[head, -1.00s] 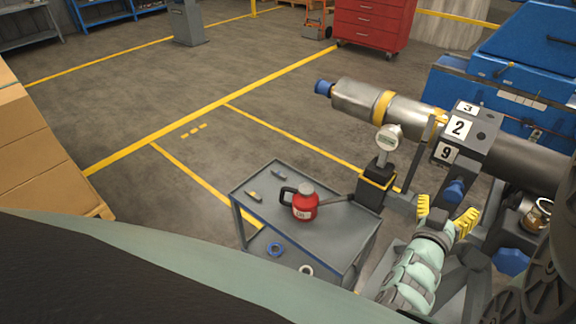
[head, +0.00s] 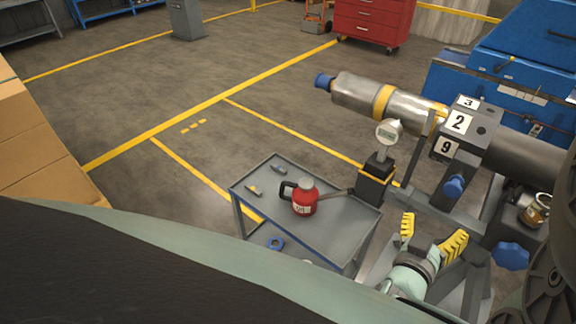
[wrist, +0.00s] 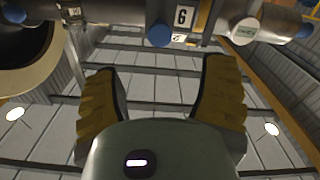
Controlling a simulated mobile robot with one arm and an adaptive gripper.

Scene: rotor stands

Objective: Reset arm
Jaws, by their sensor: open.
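My gripper (head: 431,243) shows at the lower right of the head view. Its two yellow-padded fingers are spread apart with nothing between them. In the wrist view the open fingers (wrist: 160,100) point up toward the ceiling panels. The rotor (head: 408,103), a silver and dark shaft with a blue end cap, lies on its stand above and behind my gripper. The stand block (head: 470,125) carries number labels. In the wrist view a label with a 6 (wrist: 182,17) and a blue knob (wrist: 160,35) show at the top edge.
A grey cart (head: 335,225) with a red oil can (head: 304,198) and small tools stands left of my gripper. A dial gauge (head: 388,133) stands behind the cart. A mug (head: 536,210) sits at right. Cardboard boxes (head: 35,150) are at far left. The floor beyond the cart is open.

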